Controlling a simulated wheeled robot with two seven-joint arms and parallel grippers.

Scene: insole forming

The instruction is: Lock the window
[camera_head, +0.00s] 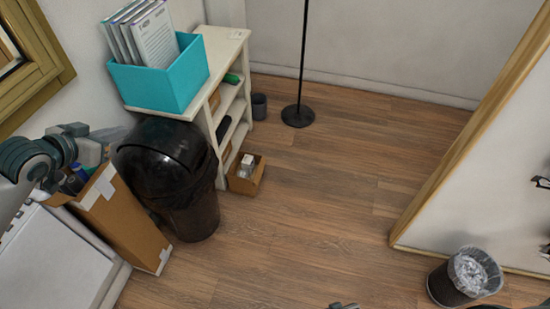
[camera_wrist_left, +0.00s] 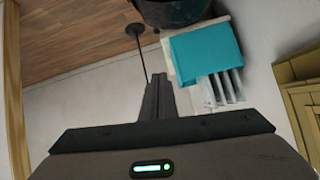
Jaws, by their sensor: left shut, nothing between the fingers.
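The window's yellow-brown frame (camera_head: 40,70) is at the upper left of the head view, cut off by the picture edge. Only its lower corner and a strip of dark pane show. A yellowish frame, likely the same window, shows at the right edge of the left wrist view (camera_wrist_left: 302,100). No lock or handle can be made out. My left arm comes in from the left in the head view, below the window frame and above a cardboard box. My left gripper (camera_wrist_left: 158,82) is shut and empty in the left wrist view, apart from the frame. My right gripper is not clearly seen.
A black bin (camera_head: 175,170) stands beside the open cardboard box (camera_head: 125,225). A white shelf (camera_head: 232,50) carries a teal file holder (camera_head: 170,82). A lamp stand (camera_head: 298,116), a small carton (camera_head: 246,178) and a wastebasket (camera_head: 450,285) are on the floor. The middle floor is clear.

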